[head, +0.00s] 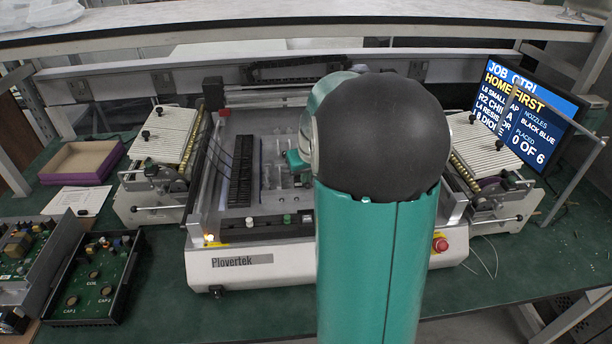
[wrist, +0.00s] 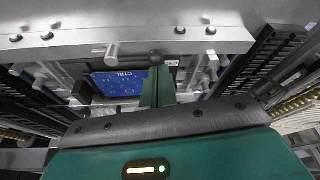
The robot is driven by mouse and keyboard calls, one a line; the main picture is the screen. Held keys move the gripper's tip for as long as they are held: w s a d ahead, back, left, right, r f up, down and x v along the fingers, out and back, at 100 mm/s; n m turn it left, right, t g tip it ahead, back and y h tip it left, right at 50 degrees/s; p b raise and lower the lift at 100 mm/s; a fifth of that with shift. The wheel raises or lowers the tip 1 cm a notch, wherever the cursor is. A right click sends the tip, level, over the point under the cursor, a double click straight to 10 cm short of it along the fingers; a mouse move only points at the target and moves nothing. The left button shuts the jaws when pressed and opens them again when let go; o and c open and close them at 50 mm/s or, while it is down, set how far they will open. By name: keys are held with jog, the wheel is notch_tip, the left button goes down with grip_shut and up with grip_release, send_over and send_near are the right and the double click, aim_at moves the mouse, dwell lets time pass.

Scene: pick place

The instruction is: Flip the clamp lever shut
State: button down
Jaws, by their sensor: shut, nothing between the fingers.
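My gripper (wrist: 157,80) shows in the wrist view as narrow teal fingers, shut with nothing between them. The fingertips are close to a dark round knob (wrist: 155,57) beside a metal bar; the knob may belong to the clamp lever, but I cannot tell whether they touch. A blue circuit board (wrist: 118,84) marked CTRL lies just left of the fingers. In the head view my arm covers the middle of the machine (head: 280,262), and only a teal part of my gripper (head: 296,160) shows at its left. The lever's position is unclear.
A metal rail (wrist: 240,38) crosses the wrist view, with dark slotted racks at both sides. Feeder units (head: 160,148) flank the machine. A screen (head: 535,105) stands at the right, reading 0 of 6. A purple-sided tray (head: 80,162) and a green board in a black tray (head: 100,275) lie left.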

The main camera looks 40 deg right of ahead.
dwell(0.4)
jog(key=shift+s+a+n, duration=0.1)
jog(key=shift+n, duration=0.3)
